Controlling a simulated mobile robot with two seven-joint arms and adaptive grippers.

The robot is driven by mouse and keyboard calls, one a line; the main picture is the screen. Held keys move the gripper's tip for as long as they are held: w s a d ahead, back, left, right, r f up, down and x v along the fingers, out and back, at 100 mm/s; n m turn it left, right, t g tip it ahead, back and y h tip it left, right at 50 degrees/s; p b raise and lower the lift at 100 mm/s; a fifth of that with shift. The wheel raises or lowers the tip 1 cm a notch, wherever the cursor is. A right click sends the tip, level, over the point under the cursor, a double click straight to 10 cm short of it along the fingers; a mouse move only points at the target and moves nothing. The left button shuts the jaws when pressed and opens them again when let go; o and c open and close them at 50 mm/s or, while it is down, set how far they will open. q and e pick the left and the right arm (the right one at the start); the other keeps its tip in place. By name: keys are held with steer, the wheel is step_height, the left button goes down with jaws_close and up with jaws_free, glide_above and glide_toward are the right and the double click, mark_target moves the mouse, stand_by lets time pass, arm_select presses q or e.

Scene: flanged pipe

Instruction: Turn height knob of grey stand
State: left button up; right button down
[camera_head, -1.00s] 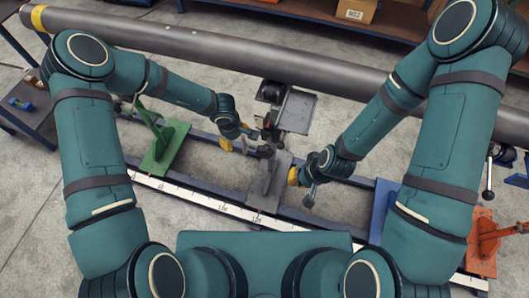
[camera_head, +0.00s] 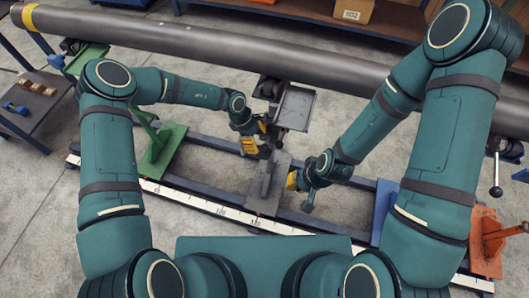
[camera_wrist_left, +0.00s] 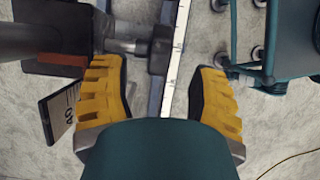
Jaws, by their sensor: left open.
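The grey stand (camera_head: 264,192) stands on the blue rails at mid-picture in the head view, its flat top plate (camera_head: 294,108) under the pipe. My left gripper (camera_head: 256,146) is at the left side of the stand's post. In the left wrist view its two yellow fingers (camera_wrist_left: 158,88) are wide apart and nothing is gripped. A dark round knob (camera_wrist_left: 160,50) on a short grey shaft (camera_wrist_left: 125,46) lies just beyond and between the fingertips. My right gripper (camera_head: 293,180) is right of the stand, mostly hidden by its own wrist.
The long grey pipe (camera_head: 200,45) crosses behind the stand. A green stand (camera_head: 163,150) is to the left, and a blue one (camera_head: 383,212) and an orange one (camera_head: 487,240) are to the right. A white scale (camera_head: 200,204) runs along the front rail. A card marked 40 (camera_wrist_left: 60,108) is near the left finger.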

mark_target(262, 148)
arm_select(q)
steer(key=b+x, duration=0.1)
steer(key=x, duration=0.6)
steer(key=shift+f, duration=0.2)
steer(key=shift+o, duration=0.2)
jaws_close()
steer(key=shift+s, duration=0.1)
